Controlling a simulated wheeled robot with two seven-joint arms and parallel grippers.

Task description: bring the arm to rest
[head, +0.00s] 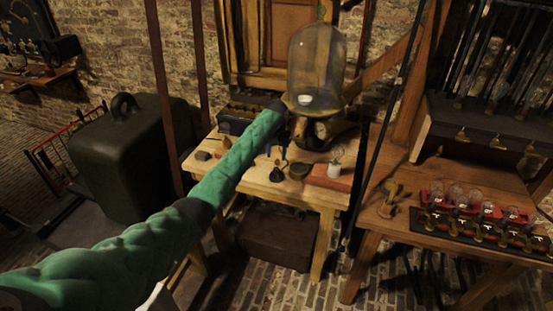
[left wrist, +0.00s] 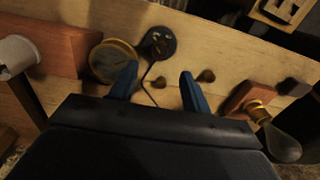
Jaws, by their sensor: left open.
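My green left arm (head: 235,160) reaches from the lower left over the wooden workbench (head: 315,195). My left gripper (head: 276,153) points down above the bench, its blue fingers apart. In the left wrist view the gripper (left wrist: 158,82) is open, with no object held between its fingers. A round brass-rimmed disc (left wrist: 113,61) lies by one finger. A small dark round base (left wrist: 158,42) with a thin wire lies beyond the fingertips. My right gripper is not in view.
A glass bell jar (head: 316,62) stands at the back of the bench, close to my wrist. In the wrist view a bulb (left wrist: 283,143) is at right. A second bench (head: 400,222) holds several bulbs.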

